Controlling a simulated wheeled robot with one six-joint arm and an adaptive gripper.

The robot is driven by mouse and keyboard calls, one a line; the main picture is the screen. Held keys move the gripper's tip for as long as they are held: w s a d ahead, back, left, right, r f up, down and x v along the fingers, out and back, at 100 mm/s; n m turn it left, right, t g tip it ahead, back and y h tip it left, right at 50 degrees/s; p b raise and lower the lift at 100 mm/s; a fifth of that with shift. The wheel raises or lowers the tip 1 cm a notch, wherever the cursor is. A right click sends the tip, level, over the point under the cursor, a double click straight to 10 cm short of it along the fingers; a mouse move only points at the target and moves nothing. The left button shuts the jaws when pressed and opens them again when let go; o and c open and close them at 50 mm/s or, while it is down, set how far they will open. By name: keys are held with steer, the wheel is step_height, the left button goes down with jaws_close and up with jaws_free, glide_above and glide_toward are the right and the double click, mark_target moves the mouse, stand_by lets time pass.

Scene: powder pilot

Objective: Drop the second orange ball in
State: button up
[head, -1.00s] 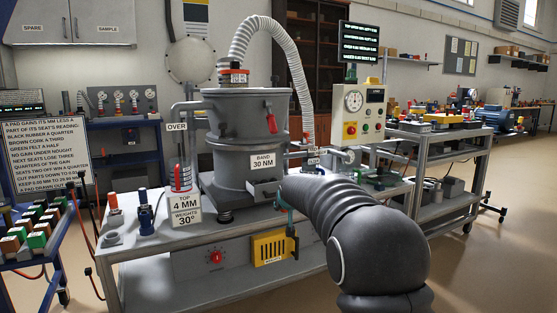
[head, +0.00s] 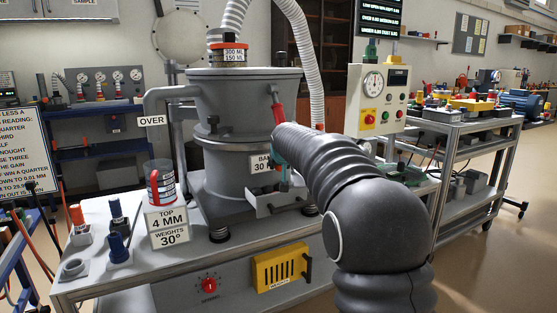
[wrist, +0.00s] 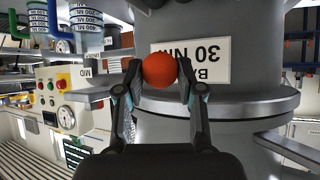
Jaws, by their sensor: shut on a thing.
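My gripper (wrist: 160,85) is shut on an orange ball (wrist: 159,70), with a finger on each side of it, in the wrist view. The ball is in front of the grey drum (wrist: 215,82), near its "30 NM" label (wrist: 190,62); I cannot tell how far apart they are. In the head view my gripper (head: 281,165) is at the drum (head: 228,120), beside the band label and above the open outlet tray (head: 268,205). My arm partly covers this area, and the ball cannot be made out there. No other orange ball can be told apart.
A clear beaker with red marks (head: 160,185) and a sign (head: 168,228) stand left of the drum. A red handle (head: 278,113) is on the drum's side. A control box (head: 382,98) stands to the right. A ribbed hose rises above the drum.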

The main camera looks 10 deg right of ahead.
steer(key=shift+d+f, duration=0.2)
steer(key=shift+f, duration=0.6)
steer(key=shift+f+b, duration=1.15)
steer(key=shift+f, duration=1)
steer(key=o, duration=1.1)
steer(key=shift+c, duration=0.2)
steer(key=v, duration=1.2)
